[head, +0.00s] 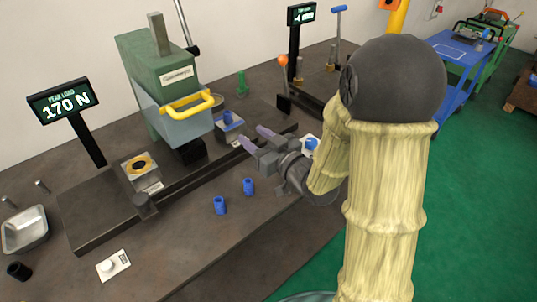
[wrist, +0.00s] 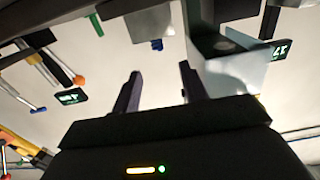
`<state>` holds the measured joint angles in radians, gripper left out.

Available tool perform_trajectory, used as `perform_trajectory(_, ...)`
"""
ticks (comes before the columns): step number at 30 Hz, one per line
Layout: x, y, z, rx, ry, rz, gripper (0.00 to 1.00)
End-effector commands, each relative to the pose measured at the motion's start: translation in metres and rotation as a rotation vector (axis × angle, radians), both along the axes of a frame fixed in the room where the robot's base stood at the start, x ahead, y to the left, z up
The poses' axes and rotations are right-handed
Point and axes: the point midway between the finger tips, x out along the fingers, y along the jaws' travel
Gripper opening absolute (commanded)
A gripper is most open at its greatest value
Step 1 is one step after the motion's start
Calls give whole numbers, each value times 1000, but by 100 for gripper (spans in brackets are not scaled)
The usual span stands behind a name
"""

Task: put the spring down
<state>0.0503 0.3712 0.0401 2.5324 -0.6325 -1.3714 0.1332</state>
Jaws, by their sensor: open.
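My gripper (head: 254,137) is open over the bench, with nothing seen between its purple fingers. In the wrist view my gripper (wrist: 158,90) has its two dark fingers apart with an empty gap. Blue spring-like cylinders show in several places. One blue cylinder (head: 219,205) and another blue cylinder (head: 248,186) stand upright on the bench in front of the dark rail. A blue piece (head: 228,117) sits at a block beyond my fingertips. Another blue piece (head: 311,143) is on a white plate beside my wrist. I cannot tell which is the task's spring.
A green press (head: 155,75) with a yellow handle (head: 188,106) stands behind the rail. A block with a yellow ring (head: 140,166), a "170 N" display (head: 64,95), a metal tray (head: 25,230) and a white button plate (head: 113,266) are left. An orange-knobbed lever (head: 283,75) stands behind my gripper.

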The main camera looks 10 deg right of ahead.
Motion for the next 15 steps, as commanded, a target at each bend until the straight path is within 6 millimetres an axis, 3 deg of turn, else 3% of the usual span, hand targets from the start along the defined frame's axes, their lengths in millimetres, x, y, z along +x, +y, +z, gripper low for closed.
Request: perform_trajectory(15, -9, -7, -4, -2, -4, 0, 43)
